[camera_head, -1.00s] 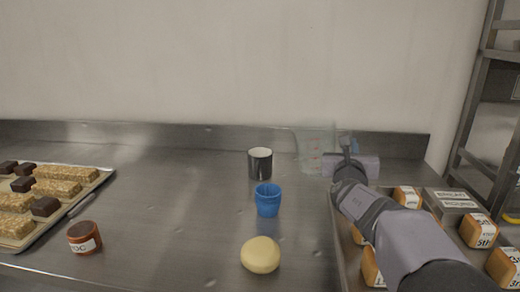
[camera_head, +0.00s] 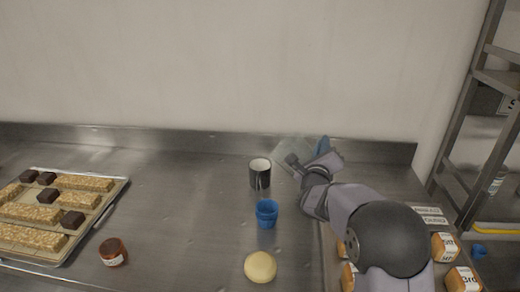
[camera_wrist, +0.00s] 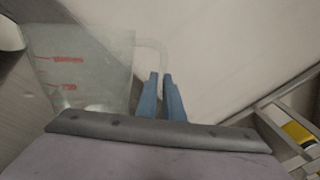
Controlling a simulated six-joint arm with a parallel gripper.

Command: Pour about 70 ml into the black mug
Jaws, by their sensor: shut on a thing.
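The black mug (camera_head: 260,178) stands upright on the steel counter, its pale inside showing. A clear measuring jug (camera_head: 291,151) is tilted to the left, its upper edge close to the mug's right side and a little above its rim. My gripper (camera_head: 322,147) is to the right of the jug. In the wrist view the blue fingers of my gripper (camera_wrist: 161,92) are shut on the handle of the jug (camera_wrist: 85,62), which carries red markings. I cannot make out the liquid level or any stream. A white shape at the wrist view's left edge is unclear.
A blue cup (camera_head: 267,214) stands just in front of the mug, with a pale round dough piece (camera_head: 260,267) nearer. A brown jar (camera_head: 113,252) and a tray of bars (camera_head: 92,225) are at left. Labelled loaves (camera_head: 444,247) lie at right, partly behind my arm.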

